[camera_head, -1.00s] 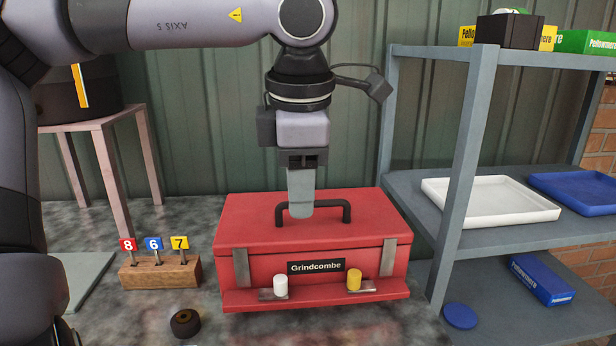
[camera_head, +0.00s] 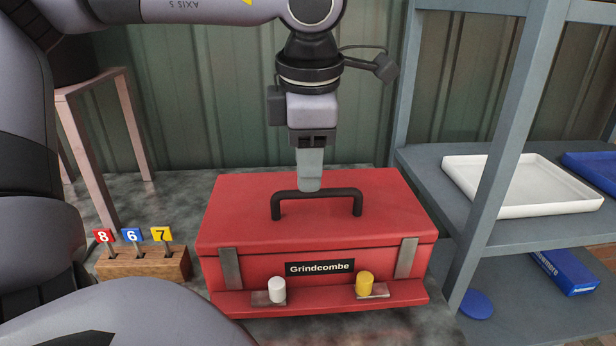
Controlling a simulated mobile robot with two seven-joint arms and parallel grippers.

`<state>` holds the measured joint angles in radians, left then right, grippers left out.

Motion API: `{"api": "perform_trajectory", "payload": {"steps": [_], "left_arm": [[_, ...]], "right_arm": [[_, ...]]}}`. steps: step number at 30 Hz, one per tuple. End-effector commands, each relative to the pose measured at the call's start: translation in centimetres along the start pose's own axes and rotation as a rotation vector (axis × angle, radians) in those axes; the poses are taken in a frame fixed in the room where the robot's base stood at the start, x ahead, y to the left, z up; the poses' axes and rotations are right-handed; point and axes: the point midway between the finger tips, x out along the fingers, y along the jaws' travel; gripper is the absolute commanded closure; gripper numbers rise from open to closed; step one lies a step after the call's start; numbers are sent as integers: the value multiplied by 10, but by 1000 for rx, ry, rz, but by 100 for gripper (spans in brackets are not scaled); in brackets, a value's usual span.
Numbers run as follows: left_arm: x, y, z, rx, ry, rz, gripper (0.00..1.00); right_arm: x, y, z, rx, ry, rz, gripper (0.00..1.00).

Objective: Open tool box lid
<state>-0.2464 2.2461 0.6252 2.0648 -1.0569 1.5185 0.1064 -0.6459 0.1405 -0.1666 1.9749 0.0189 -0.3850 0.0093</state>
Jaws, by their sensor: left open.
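The red tool box (camera_head: 230,212) stands on the grey mottled surface with its lid shut. A dark arched handle (camera_head: 290,194) stands up on the lid. The front has a "Grindcombe" label (camera_head: 320,267), two metal straps, and a ledge with a white knob (camera_head: 277,289) and a yellow knob (camera_head: 364,283). My left gripper (camera_head: 309,184) points down at the handle's top bar, around its middle. Its fingers look narrow from this side, and contact with the handle cannot be told. My right gripper is not in view.
A wooden block (camera_head: 142,264) with tags 8, 6 and 7 stands left of the box. A grey shelf (camera_head: 452,196) at the right holds a white tray (camera_head: 522,186) and blue items. A pink stool (camera_head: 98,130) stands behind at the left.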

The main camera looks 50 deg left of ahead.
Motion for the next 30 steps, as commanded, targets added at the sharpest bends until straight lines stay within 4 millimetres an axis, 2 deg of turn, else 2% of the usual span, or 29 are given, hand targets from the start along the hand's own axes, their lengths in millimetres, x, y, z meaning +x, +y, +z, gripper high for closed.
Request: {"api": "perform_trajectory", "payload": {"steps": [1,6,17,18,21,30], "left_arm": [[9,-1,0,2,1,-3,60],[28,0,0,0,1,-2,60],[34,0,0,-1,-1,1,60],[34,0,0,-1,-1,1,73],[34,0,0,-1,-1,1,100],[31,2,-1,-3,-2,-8,100]], "right_arm": [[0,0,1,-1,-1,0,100],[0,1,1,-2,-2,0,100],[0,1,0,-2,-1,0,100],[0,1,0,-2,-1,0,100],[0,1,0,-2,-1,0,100],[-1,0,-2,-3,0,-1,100]]}}
